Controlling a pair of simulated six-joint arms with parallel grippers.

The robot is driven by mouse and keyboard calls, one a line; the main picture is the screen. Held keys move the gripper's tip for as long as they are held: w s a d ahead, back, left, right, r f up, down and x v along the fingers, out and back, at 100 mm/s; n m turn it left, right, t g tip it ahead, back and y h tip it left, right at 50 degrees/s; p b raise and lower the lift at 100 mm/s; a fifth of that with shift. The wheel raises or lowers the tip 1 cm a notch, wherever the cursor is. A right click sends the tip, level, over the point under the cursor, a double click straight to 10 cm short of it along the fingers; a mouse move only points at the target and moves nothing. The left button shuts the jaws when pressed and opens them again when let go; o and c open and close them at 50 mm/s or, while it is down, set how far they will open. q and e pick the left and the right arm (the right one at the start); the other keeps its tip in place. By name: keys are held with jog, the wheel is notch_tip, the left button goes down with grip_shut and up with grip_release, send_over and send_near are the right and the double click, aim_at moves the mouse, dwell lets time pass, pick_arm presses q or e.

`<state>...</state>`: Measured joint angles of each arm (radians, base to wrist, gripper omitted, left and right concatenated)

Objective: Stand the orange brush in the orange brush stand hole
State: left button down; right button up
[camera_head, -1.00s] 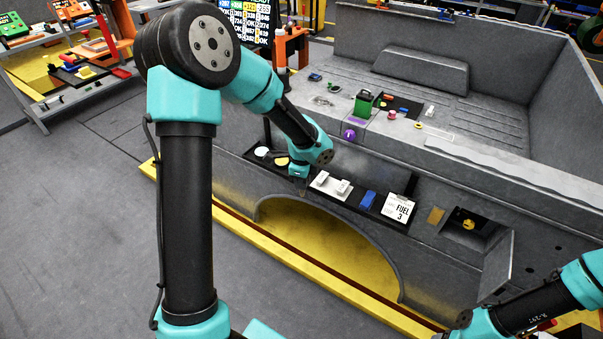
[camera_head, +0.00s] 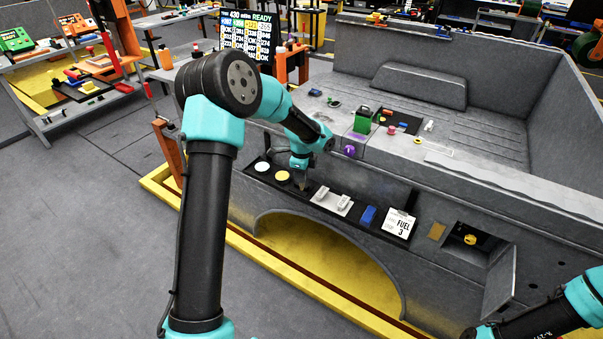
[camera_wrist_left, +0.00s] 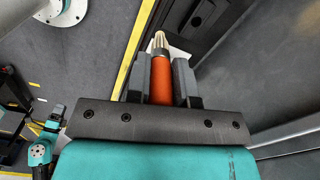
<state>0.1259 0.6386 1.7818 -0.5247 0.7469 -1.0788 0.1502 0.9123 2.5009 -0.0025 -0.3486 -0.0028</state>
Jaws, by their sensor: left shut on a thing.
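My left gripper (camera_wrist_left: 160,84) is shut on the orange brush (camera_wrist_left: 162,75). In the left wrist view the brush's orange handle lies between the two dark fingers, with a dark band and pale bristles past the fingertips. In the head view my left gripper (camera_head: 302,183) points down over the dark side ledge (camera_head: 258,172), between a yellow disc and a pale grey block. The brush is too small there to make out clearly. I cannot pick out the orange brush stand or its hole in either view. My right gripper is not in view; only part of that arm shows at lower right.
On the ledge are a white disc (camera_head: 262,166), a yellow disc (camera_head: 282,176), pale grey blocks (camera_head: 332,202), a blue block (camera_head: 367,215) and a FUEL 3 card (camera_head: 399,223). A green box (camera_head: 363,119) and a purple knob (camera_head: 349,151) are above.

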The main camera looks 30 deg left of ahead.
pick_arm(q)
jog(key=shift+w+a+f, duration=0.1)
jog(key=shift+w+a, duration=0.3)
jog(key=shift+w, duration=0.25)
jog(key=shift+w+a, duration=0.4)
jog(key=shift+w, duration=0.2)
jog(key=shift+w+a+f, duration=0.15)
jog(key=shift+w+f, duration=0.15)
jog(key=shift+f, duration=0.25)
jog(key=shift+w+a+f, duration=0.2)
jog(key=shift+w+f, duration=0.05)
jog(key=shift+f, duration=0.3)
jog(key=shift+w+a+f, duration=0.15)
jog(key=shift+w+f, duration=0.15)
jog(key=shift+f, duration=0.25)
jog(key=shift+f, duration=0.1)
jog(key=c, duration=1)
grip_release()
